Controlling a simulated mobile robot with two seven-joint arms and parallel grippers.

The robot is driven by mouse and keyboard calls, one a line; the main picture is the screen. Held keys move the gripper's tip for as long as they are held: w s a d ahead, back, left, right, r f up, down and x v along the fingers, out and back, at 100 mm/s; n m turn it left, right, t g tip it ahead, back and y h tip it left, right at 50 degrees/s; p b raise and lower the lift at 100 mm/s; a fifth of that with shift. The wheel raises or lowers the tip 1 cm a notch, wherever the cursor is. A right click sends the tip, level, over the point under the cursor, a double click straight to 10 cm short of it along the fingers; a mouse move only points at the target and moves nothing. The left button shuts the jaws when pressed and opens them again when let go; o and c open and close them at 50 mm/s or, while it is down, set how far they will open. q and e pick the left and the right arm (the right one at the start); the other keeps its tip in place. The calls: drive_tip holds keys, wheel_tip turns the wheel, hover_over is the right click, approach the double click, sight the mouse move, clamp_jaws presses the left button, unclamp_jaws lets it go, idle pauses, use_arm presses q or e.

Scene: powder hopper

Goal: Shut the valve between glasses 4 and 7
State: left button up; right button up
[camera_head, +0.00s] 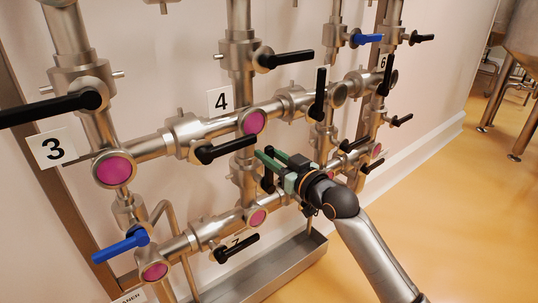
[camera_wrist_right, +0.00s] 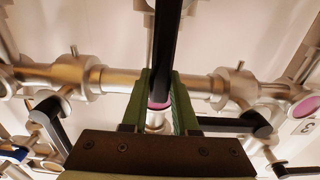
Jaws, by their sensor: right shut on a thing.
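Pink sight glass 4 (camera_head: 252,121) sits on the upper pipe run beside its label 4 (camera_head: 218,100). A lower pink sight glass (camera_head: 257,218) is below it, above a partly hidden label that reads 7 (camera_head: 237,241). A vertical pipe (camera_head: 243,178) joins them. My right gripper (camera_head: 266,158), with green fingers, is at this pipe. It is shut on a black valve handle (camera_head: 267,180), which points roughly along the pipe. In the right wrist view the black handle (camera_wrist_right: 168,35) runs upward from between the fingers. The valve body is largely hidden. My left gripper is not in view.
Other black handles, at the upper run (camera_head: 225,150) and lower run (camera_head: 236,248), are close to my right gripper. A blue handle (camera_head: 121,246) is at lower left. A metal trough (camera_head: 270,268) lies below the pipes. Open yellow floor (camera_head: 450,220) is at right.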

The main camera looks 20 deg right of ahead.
clamp_jaws()
idle(0.8)
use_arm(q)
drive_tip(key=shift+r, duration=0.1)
use_arm(e)
drive_tip(key=shift+d, duration=0.1)
